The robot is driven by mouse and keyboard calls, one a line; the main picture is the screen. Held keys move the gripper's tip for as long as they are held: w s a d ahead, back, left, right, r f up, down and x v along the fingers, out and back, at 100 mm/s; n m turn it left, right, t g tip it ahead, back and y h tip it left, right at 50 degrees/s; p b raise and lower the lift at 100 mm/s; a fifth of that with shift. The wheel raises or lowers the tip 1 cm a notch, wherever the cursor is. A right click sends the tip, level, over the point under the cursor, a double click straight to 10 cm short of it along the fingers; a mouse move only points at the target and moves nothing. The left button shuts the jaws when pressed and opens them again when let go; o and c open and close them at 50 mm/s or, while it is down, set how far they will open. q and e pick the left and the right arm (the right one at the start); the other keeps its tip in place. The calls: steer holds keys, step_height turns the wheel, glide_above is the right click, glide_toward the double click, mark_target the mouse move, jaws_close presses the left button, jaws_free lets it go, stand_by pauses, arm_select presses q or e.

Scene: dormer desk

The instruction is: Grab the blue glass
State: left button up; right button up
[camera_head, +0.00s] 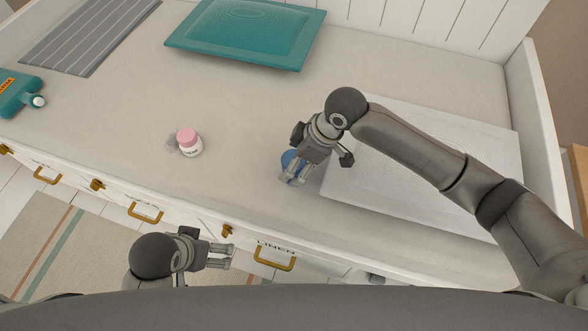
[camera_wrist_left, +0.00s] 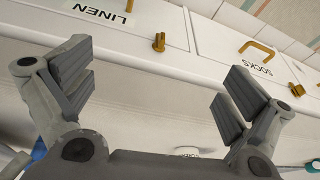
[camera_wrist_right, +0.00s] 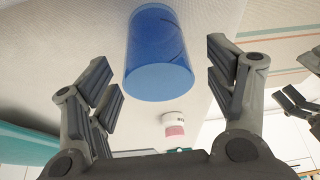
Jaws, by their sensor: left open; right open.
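The blue glass (camera_wrist_right: 158,55) stands on the desk top. In the right wrist view it is between the open fingers of my right gripper (camera_wrist_right: 165,85), with a gap on each side. In the head view the glass (camera_head: 288,160) is mostly hidden behind my right gripper (camera_head: 317,167). My left gripper (camera_head: 228,257) is open and empty, below the front edge of the desk beside the drawers. The left wrist view shows its spread fingers (camera_wrist_left: 150,95).
A small white jar with a pink lid (camera_head: 188,142) stands left of the glass. A white textured board (camera_head: 440,150) lies to the right. A teal cushion (camera_head: 245,35) and a grey striped mat (camera_head: 90,35) lie at the back. Drawer handles (camera_head: 274,260) stick out along the front.

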steer(key=shift+b+x, duration=0.3)
steer(key=shift+x, duration=0.45)
steer(key=b+x, duration=0.1)
steer(key=x, duration=0.1)
steer(key=shift+w+a+f, duration=0.1)
steer(key=shift+a+f, duration=0.05)
steer(key=shift+f, duration=0.2)
steer(key=shift+w+a+f, duration=0.1)
steer(key=shift+a+f, duration=0.05)
steer(key=shift+f, duration=0.25)
arm_select(q)
steer(key=shift+s+a+r, duration=0.1)
steer(key=shift+s+r, duration=0.25)
steer(key=shift+r, duration=0.15)
arm_select(e)
steer(key=shift+r, duration=0.1)
steer(key=c, duration=1.2)
